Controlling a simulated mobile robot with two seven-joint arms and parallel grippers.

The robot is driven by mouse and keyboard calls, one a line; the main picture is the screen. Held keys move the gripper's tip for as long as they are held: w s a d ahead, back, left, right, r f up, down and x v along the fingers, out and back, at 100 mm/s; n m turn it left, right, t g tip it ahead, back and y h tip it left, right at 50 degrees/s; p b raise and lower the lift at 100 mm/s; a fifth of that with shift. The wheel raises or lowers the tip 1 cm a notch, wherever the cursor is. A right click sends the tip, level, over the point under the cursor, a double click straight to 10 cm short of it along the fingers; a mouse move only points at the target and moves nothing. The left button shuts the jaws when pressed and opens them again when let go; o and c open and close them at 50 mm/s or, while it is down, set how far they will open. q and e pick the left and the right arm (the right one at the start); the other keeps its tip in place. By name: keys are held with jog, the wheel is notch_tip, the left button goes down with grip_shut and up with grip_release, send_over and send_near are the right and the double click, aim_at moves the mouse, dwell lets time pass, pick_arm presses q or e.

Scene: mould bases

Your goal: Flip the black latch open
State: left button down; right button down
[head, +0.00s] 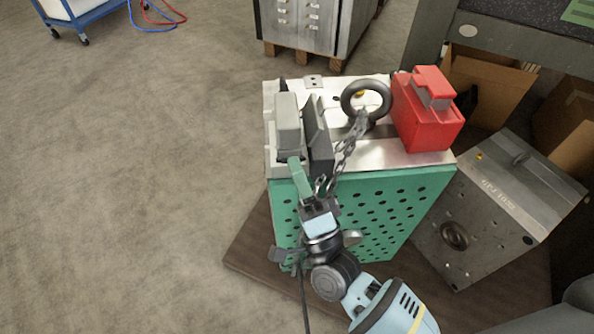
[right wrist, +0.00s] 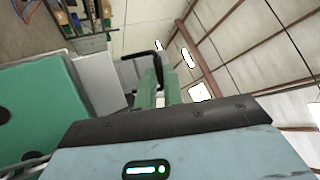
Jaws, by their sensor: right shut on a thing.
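The black latch (head: 318,135) stands on the left part of the mould base's top, a tall dark bar whose lower end comes near my fingers. My right gripper (head: 296,165) reaches up from below, its green fingers at the latch's lower left. In the right wrist view, the two green fingers (right wrist: 160,80) are closed around a black hooked piece (right wrist: 142,55), which looks like part of the latch. The exact contact is hidden in the head view. The mould base (head: 400,195) has a green perforated front. My left gripper is not in view.
A grey-green block (head: 288,125) sits just left of the latch. A ring bolt (head: 366,100) with a hanging chain (head: 345,150) is right of it, then a red block (head: 428,110). A grey mould plate (head: 495,205) leans at the right. Open floor (head: 130,180) lies left.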

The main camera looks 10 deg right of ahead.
jog(key=c, duration=1.5)
grip_release()
jog(key=v, duration=0.7)
jog(key=shift+s+f, duration=0.25)
jog(key=shift+s, duration=0.05)
jog(key=shift+d, duration=0.1)
